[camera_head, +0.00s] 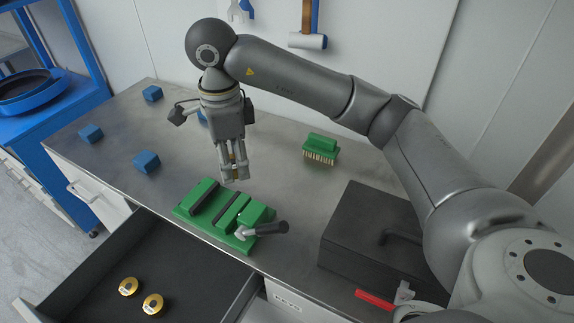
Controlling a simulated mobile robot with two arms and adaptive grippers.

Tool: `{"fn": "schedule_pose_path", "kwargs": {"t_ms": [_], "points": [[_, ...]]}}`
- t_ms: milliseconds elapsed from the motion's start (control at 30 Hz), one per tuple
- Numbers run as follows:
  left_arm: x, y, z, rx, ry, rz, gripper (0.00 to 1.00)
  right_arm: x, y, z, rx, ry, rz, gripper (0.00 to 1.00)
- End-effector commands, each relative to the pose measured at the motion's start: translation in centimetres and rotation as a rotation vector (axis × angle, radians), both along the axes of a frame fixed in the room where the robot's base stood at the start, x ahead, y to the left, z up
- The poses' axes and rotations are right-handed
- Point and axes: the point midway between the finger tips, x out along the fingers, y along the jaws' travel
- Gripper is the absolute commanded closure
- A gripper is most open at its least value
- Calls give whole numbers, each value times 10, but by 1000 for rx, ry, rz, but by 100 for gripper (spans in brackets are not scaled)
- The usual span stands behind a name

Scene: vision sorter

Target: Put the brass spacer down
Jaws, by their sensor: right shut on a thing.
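My right gripper (235,178) points down above the workbench (290,180), just behind the green vise. It is shut on a small brass-coloured piece, the brass spacer (239,157), which shows only as a sliver between the fingers. Most of the spacer is hidden by the fingers. Two other round brass pieces, one (128,286) and another (153,304), lie apart from each other in the open dark drawer (205,268) at the front left. My left gripper is not in view.
The green vise (207,222) with a grey handle stands at the bench's front edge. Blue blocks (146,162) sit at the left, one partly behind my gripper. A green brush (321,142) stands behind. A black toolbox (352,215) is at right. The bench between vise and brush is clear.

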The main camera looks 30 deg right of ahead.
Motion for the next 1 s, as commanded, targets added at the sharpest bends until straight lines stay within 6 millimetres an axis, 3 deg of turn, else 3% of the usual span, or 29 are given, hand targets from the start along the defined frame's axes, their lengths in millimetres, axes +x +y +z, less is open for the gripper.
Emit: {"fn": "schedule_pose_path", "kwargs": {"t_ms": [133, 367, 600, 1000], "points": [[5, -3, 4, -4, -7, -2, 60, 10, -16, -7, 1, 4, -27, 92], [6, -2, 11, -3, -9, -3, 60, 38, -64, -32, 2, 7, -25, 92], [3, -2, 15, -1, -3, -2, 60, 59, -101, -70, 1, 6, -22, 92], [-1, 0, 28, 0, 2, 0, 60, 70, -119, -108, 1, 7, -17, 92]]}}
